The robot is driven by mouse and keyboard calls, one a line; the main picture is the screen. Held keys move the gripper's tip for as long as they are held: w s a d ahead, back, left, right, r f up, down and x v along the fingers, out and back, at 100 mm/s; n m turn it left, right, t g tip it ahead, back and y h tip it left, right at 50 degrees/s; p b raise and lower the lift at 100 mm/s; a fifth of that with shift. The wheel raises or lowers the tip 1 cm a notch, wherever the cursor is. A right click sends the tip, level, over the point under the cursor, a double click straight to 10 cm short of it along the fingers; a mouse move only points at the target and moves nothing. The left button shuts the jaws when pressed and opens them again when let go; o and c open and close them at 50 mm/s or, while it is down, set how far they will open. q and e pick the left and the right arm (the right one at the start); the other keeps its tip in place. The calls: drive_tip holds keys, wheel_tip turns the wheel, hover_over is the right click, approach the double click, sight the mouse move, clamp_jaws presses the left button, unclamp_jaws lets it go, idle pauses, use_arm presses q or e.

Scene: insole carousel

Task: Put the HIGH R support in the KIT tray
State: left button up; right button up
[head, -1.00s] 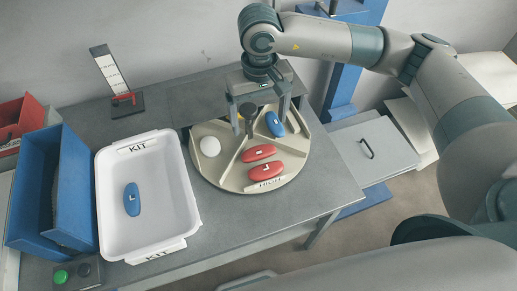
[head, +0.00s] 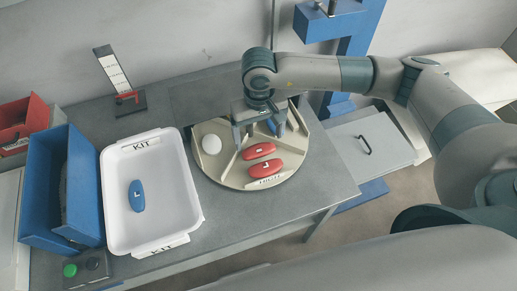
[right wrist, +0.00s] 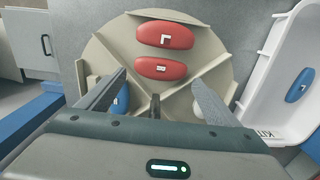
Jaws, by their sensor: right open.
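Two red supports lie side by side in the carousel (head: 232,178) compartment labelled HIGH. The nearer red support (head: 265,168) has an L-shaped mark; it also shows in the right wrist view (right wrist: 166,35). The mark on the farther red support (head: 258,150) is too small to read; it also shows in the right wrist view (right wrist: 160,68). My right gripper (head: 259,138) is open and empty above the carousel, just behind the farther red support. The white KIT tray (head: 175,215) stands left of the carousel and holds a blue support (head: 136,196). My left gripper is not in view.
On the carousel, a blue support (right wrist: 120,101) is partly hidden by my gripper, and a white round piece (head: 211,144) lies at left. Raised dividers separate the compartments. Blue bins (head: 75,190) stand left of the tray. Bare table lies in front of the carousel.

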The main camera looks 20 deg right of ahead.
sight(259, 149)
drive_tip(key=shift+s+f+p, duration=0.15)
drive_tip(key=shift+f+p, duration=0.4)
drive_tip(key=shift+p, duration=0.1)
wheel_tip(259, 149, down, 3)
drive_tip(key=shift+r+p, duration=0.1)
drive_tip(key=shift+p, duration=0.7)
drive_tip(key=shift+f, duration=0.5)
drive_tip(key=c, duration=0.8)
drive_tip(key=shift+r, duration=0.15)
